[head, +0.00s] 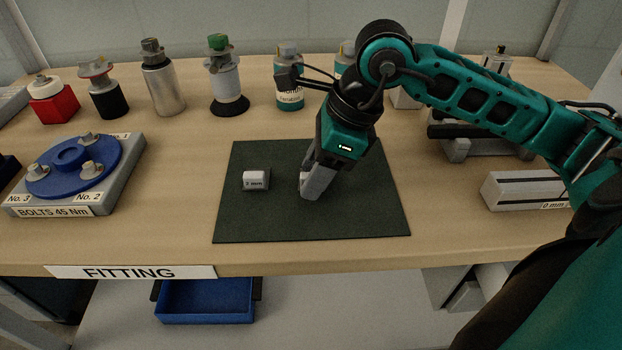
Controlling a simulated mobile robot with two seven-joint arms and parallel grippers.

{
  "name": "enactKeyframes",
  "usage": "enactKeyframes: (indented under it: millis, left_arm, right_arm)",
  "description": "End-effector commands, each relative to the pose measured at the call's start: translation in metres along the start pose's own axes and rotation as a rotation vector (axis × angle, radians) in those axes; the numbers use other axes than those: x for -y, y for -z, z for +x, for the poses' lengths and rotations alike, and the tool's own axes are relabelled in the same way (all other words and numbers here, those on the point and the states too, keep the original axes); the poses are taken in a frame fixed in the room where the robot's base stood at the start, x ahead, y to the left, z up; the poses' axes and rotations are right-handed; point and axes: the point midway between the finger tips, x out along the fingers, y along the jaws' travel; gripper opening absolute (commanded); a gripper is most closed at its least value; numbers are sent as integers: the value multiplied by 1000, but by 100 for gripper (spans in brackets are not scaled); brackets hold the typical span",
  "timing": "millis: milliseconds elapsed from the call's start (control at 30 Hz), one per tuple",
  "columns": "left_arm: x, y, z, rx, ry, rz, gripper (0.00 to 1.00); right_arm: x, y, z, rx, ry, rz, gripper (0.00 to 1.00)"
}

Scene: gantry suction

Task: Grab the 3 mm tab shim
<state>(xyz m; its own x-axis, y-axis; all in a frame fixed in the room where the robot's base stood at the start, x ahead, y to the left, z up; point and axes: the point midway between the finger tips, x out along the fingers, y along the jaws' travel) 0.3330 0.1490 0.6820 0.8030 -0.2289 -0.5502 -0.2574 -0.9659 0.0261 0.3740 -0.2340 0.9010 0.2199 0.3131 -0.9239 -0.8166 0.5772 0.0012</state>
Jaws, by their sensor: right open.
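My left gripper is out of view.
A blue bolt disc (70,165) on a grey base stands at the left. Several bottles and fittings line the back, including a silver cylinder (164,90). A grey block labelled "0 mm" (520,188) lies at the right. A blue bin (205,300) sits below the table's front edge.

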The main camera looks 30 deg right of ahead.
Motion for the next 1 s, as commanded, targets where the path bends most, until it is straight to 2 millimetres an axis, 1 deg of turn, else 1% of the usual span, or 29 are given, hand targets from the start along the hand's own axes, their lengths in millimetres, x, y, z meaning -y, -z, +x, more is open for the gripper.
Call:
enactKeyframes:
  millis: [167, 667, 1000]
  left_arm:
    - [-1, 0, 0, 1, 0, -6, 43]
    - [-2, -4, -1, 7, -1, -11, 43]
    - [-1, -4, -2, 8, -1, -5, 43]
  right_arm:
    - [0, 0, 0, 0, 1, 0, 47]
    - [0, 0, -1, 0, 1, 0, 0]
    - [0, 0, -1, 0, 2, 0, 0]
